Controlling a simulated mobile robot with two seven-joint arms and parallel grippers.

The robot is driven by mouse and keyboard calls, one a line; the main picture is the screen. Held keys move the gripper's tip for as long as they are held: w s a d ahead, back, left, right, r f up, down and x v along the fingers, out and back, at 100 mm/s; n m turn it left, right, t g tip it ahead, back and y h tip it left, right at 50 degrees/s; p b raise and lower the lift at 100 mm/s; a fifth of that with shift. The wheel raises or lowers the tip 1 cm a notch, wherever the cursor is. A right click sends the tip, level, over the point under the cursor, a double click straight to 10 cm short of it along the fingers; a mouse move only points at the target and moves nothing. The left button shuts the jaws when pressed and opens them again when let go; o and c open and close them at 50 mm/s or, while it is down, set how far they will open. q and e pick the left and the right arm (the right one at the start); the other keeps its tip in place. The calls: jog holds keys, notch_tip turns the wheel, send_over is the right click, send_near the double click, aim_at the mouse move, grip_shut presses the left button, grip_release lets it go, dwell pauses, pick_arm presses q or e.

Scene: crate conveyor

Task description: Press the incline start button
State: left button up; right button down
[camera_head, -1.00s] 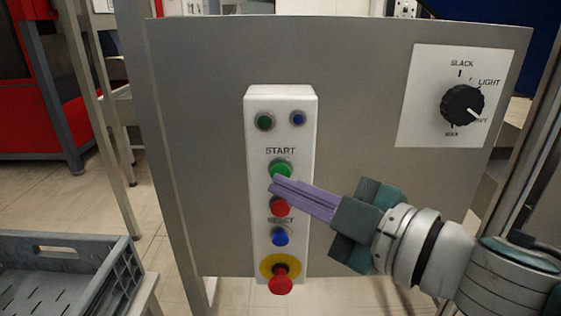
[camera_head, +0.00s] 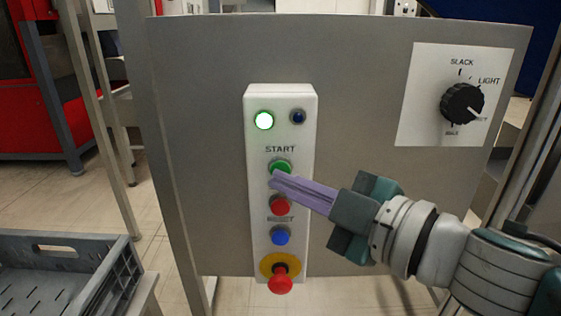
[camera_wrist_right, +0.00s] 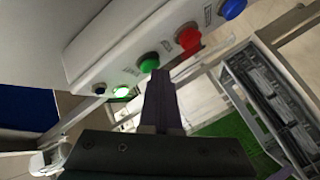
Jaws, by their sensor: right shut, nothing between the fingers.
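The white button box (camera_head: 258,190) is mounted on a grey panel in the head view. The green button (camera_head: 281,167) sits under the word START, and the green lamp (camera_head: 264,120) at the box's top left is lit. My right gripper (camera_head: 275,182) is shut and empty, its purple fingertips at the lower edge of the green button; I cannot tell whether they touch it. In the right wrist view the green button (camera_wrist_right: 149,63) is just beyond the fingertips (camera_wrist_right: 160,75), and the lit lamp (camera_wrist_right: 121,91) shows beside it. My left gripper is not in view.
Below the green button are a red button (camera_head: 280,206), a blue button (camera_head: 280,236) and a red emergency knob (camera_head: 280,281) on a yellow ring. A black dial (camera_head: 462,104) is at the panel's upper right. A grey crate (camera_head: 62,238) stands at lower left.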

dwell(0.3)
jog(key=shift+s, duration=0.1)
jog(key=shift+s+p, duration=0.55)
jog(key=shift+s, duration=0.15)
jog(key=s+p, duration=0.2)
jog(key=s, duration=0.3)
dwell(0.6)
